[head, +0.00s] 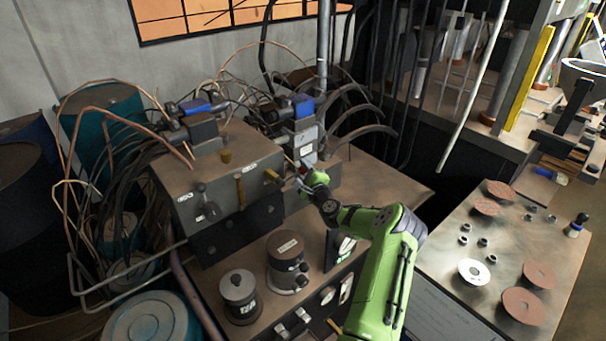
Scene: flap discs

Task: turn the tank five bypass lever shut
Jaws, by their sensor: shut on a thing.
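My green gripper (305,172) reaches in from the lower right to the front of the small grey valve block (304,144) under a blue-topped valve. Its jaws are shut on a small lever there, mostly hidden by the fingers, so its angle cannot be told. The larger grey block (215,165) to the left carries a dark lever (203,201), a brass lever (240,190) pointing down, and a brass lever (272,177) pointing sideways close to my gripper. White labels sit by the levers, too small to read, so I cannot tell which is marked tank five.
Two dark cylindrical pots (287,262) and (239,298) stand on the bench below the blocks. Copper pipes and black hoses crowd the left and back. A table (505,255) with reddish discs and small nuts stands at right.

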